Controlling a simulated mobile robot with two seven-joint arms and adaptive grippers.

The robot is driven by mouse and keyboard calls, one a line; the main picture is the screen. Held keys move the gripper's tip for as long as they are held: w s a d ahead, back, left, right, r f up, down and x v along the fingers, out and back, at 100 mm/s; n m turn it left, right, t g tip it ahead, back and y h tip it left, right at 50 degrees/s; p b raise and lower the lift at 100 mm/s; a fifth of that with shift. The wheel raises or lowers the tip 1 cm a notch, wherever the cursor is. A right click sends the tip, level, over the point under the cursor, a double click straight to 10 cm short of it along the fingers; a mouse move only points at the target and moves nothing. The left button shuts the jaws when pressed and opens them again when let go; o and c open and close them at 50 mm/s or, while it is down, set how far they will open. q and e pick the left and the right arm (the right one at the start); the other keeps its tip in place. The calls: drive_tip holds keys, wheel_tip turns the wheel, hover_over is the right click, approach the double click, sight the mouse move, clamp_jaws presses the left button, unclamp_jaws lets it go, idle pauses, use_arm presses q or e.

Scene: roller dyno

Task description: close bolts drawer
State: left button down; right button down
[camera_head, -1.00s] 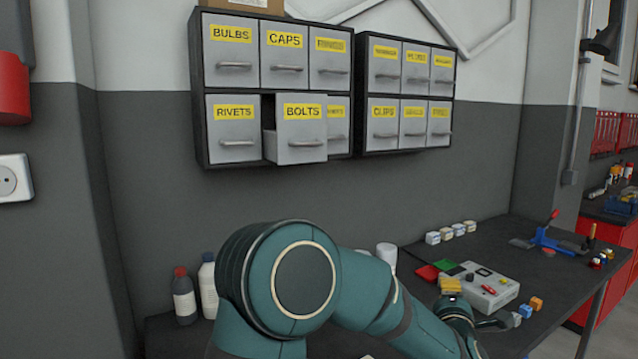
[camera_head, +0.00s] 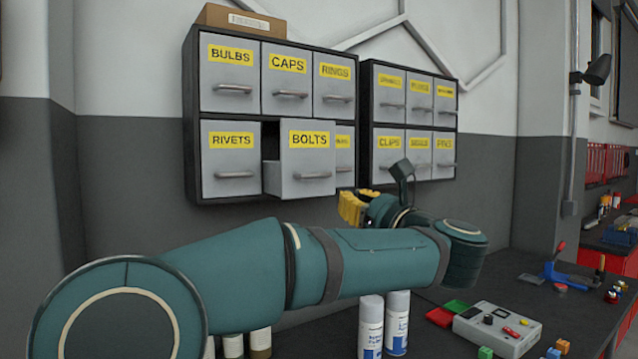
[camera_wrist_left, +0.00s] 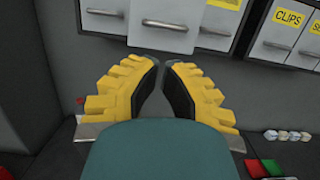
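The bolts drawer (camera_head: 308,172) is a grey drawer with a yellow BOLTS label and a bar handle, in the lower row of the left cabinet. It stands out from the cabinet front, with a dark gap at its left. My left gripper (camera_head: 352,208), with yellow fingers, is below and right of this drawer. In the left wrist view its fingertips (camera_wrist_left: 161,63) come together almost touching, with nothing held between them. A drawer front with a handle (camera_wrist_left: 170,24) shows just beyond the tips, apart from them as far as I can see. My right gripper is not in view.
The drawer cabinet (camera_head: 190,115) hangs on the wall beside a second one (camera_head: 364,120). A cardboard box (camera_head: 240,20) sits on top. Below, the dark bench holds spray cans (camera_head: 397,325), a grey control box (camera_head: 497,330) and small cubes.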

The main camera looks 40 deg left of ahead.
use_arm(q)
drive_tip(key=p, duration=0.1)
approach(293, 177)
drive_tip(key=w+a, duration=0.1)
drive_tip(key=w, duration=0.1)
drive_tip(key=w+a+r, duration=0.1)
drive_tip(key=w+a, duration=0.1)
drive_tip(key=shift+w+a, duration=0.25)
drive_tip(key=shift+a, duration=0.05)
drive_tip(key=x, duration=0.3)
drive_tip(key=f+b+x, duration=0.1)
drive_tip(key=x, duration=0.6)
drive_tip(key=shift+w+a+f, duration=0.1)
drive_tip(key=shift+a+f, duration=0.25)
drive_tip(key=shift+a, duration=0.15)
drive_tip(key=shift+r, duration=0.1)
drive_tip(key=shift+b, duration=0.3)
